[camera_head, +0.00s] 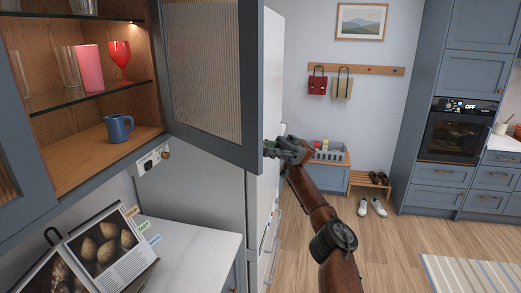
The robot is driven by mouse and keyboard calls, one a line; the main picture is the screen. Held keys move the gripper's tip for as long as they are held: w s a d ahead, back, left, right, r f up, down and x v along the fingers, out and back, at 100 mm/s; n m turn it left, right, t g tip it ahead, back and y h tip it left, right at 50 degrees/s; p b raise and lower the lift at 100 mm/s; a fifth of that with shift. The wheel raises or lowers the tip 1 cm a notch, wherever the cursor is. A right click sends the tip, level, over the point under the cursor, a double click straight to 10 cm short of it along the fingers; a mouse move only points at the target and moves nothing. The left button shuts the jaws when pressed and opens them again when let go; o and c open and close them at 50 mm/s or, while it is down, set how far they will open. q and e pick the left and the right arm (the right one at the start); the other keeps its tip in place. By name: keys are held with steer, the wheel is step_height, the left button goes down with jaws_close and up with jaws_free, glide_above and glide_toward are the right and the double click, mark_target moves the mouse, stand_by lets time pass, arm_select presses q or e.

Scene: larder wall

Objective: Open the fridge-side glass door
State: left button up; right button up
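The fridge-side glass door (205,65) is a blue-grey frame with a ribbed glass pane. It stands swung out from the wall cabinet (85,165), and the shelves inside are in plain view. My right gripper (269,148) is at the lower part of the door's free edge, just to the right of it. Its fingertips are small and partly lost against the door edge, so I cannot tell whether they touch it or are open or shut. My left gripper is out of view.
The cabinet holds a red goblet (121,57), a pink tumbler (90,68) and a blue jug (118,128). The white fridge (264,190) stands behind the door. The floor at the right is mostly clear.

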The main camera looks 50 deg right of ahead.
steer(key=o, duration=0.5)
steer(key=shift+s+d+f, duration=0.1)
steer(key=shift+d+f, duration=0.1)
steer(key=shift+d, duration=0.05)
steer(key=shift+c, duration=0.2)
steer(key=shift+a, duration=0.15)
